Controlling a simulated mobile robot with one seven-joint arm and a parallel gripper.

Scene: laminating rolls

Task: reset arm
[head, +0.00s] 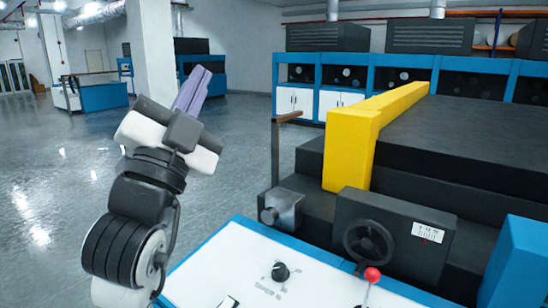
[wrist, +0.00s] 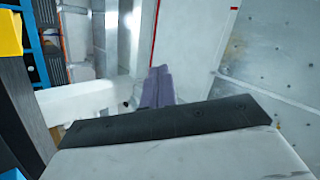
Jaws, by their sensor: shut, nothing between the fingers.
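My gripper (head: 197,88) is raised at the left of the head view, with its purple fingers together and pointing up. Nothing is held between them. In the wrist view the purple fingers (wrist: 158,85) show past the dark edge of the gripper body, also together. My arm stands to the left of the control panel, and the gripper is in open air, apart from the machine.
A white control panel (head: 245,264) with a black knob (head: 281,272) and a red-tipped lever (head: 372,275) is at the front. A yellow beam (head: 350,145) and a handwheel (head: 368,244) are on the machine at right. The grey floor (head: 60,190) at left is clear.

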